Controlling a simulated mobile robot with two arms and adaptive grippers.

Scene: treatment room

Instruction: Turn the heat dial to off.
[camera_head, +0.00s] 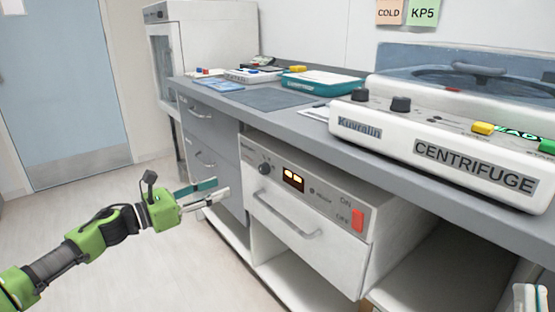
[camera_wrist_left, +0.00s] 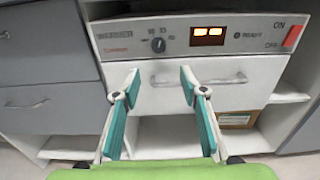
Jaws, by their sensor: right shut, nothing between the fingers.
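The heat dial (camera_head: 264,168) is a small dark round knob at the left of the front panel of a white built-in unit under the counter. It also shows in the left wrist view (camera_wrist_left: 157,45), with small printed numbers around it. Its exact setting is too small to read. My left gripper (camera_head: 218,191) is open and empty, in front of the unit and apart from the dial. In the left wrist view its two teal-padded fingers (camera_wrist_left: 160,75) stand apart below the dial. My right gripper (camera_head: 531,298) shows only partly at the bottom right corner, shut and empty.
The panel has a lit display (camera_head: 293,180) and a red ON/OFF switch (camera_head: 357,220). A drawer handle (camera_head: 287,216) sticks out below the dial. The counter edge overhangs the panel. A centrifuge (camera_head: 440,140) stands on the counter at right. The floor at left is clear.

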